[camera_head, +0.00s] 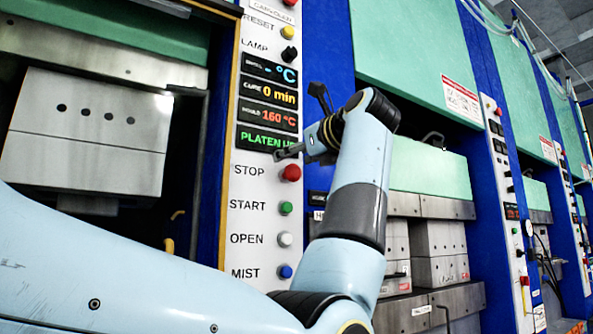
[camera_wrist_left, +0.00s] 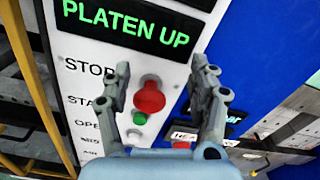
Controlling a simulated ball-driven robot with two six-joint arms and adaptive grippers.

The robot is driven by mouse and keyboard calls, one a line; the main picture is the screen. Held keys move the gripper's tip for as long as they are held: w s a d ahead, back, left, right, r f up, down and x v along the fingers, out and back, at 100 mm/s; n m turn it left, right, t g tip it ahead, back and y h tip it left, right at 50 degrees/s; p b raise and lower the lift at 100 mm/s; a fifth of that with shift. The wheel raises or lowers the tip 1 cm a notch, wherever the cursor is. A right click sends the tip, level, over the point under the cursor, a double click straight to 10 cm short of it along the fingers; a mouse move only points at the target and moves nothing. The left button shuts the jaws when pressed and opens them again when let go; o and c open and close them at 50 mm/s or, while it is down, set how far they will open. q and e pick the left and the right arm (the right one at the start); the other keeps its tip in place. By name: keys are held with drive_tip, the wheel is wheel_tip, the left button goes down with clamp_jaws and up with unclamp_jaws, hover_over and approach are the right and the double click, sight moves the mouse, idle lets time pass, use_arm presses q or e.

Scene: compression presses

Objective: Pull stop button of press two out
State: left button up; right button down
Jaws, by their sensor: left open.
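The red stop button (camera_head: 290,173) sits on the white control panel (camera_head: 251,190) of the nearest press, beside the word STOP. It also shows in the left wrist view (camera_wrist_left: 149,97), large and round, between the two fingers. My left gripper (camera_head: 304,122) is open and empty in front of the panel, its lower finger just above the button in the head view. In the left wrist view the open gripper (camera_wrist_left: 162,68) has one finger left of the button and the other to its right, with visible gaps. I cannot tell its distance from the panel. My right gripper is not in view.
Below the stop button are a green start button (camera_head: 286,208), a white open button (camera_head: 285,239) and a blue mist button (camera_head: 285,271). A green display (camera_head: 266,139) above reads PLATEN UP. More presses with similar panels (camera_head: 507,190) stand in a row to the right.

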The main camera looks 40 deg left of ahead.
sight(286, 134)
use_arm(q)
wheel_tip(286, 134, up, 6)
drive_tip(key=shift+r, duration=0.1)
idle(0.7)
